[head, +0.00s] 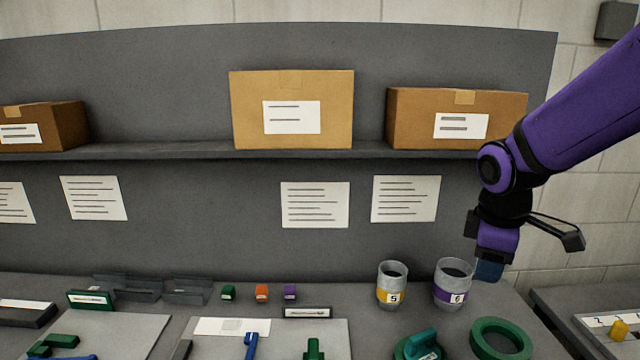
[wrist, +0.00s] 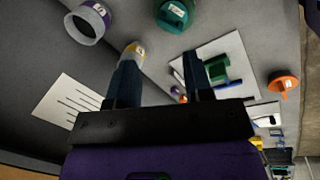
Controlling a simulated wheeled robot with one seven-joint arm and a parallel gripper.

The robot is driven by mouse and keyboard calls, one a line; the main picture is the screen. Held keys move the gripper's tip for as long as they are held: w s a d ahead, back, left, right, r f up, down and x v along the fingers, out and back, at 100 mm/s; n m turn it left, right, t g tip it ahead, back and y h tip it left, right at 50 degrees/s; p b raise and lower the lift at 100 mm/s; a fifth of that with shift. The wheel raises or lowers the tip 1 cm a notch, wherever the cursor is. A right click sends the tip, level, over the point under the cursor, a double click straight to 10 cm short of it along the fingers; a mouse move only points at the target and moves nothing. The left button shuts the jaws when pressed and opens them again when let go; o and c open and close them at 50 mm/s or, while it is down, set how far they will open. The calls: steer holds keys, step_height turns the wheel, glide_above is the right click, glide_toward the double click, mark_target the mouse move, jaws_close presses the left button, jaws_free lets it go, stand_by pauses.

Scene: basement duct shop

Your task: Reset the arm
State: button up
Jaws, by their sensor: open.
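My gripper (head: 489,270) hangs at the right in the head view, fingers pointing down, just right of the purple-banded cup (head: 453,284) in the picture. In the wrist view my gripper (wrist: 158,72) shows two dark fingers spread apart with nothing held between them. The yellow-banded cup (wrist: 133,50) is seen partly behind the left finger. The purple-banded cup (wrist: 88,22) lies farther to the upper left there. My arm reaches in from the upper right of the head view. I cannot tell the exact height of the fingertips over the bench.
The yellow-banded cup (head: 392,285) stands left of the purple one. A green ring (head: 502,340) and a green-handled item (head: 420,344) lie in front. Small green, orange and purple blocks (head: 262,292) sit further left. A shelf (head: 200,151) with cardboard boxes (head: 291,85) runs above the bench.

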steer(key=s+d+r+m+t, duration=0.1)
steer(key=s+r+m, duration=0.4)
steer(key=s, duration=0.3)
steer(key=s+d+r+m+t+y, duration=0.1)
steer(key=s+r+m+t, duration=0.1)
steer(key=s+r+m, duration=0.4)
steer(key=shift+s+m, duration=0.5)
steer(key=shift+s, duration=0.55)
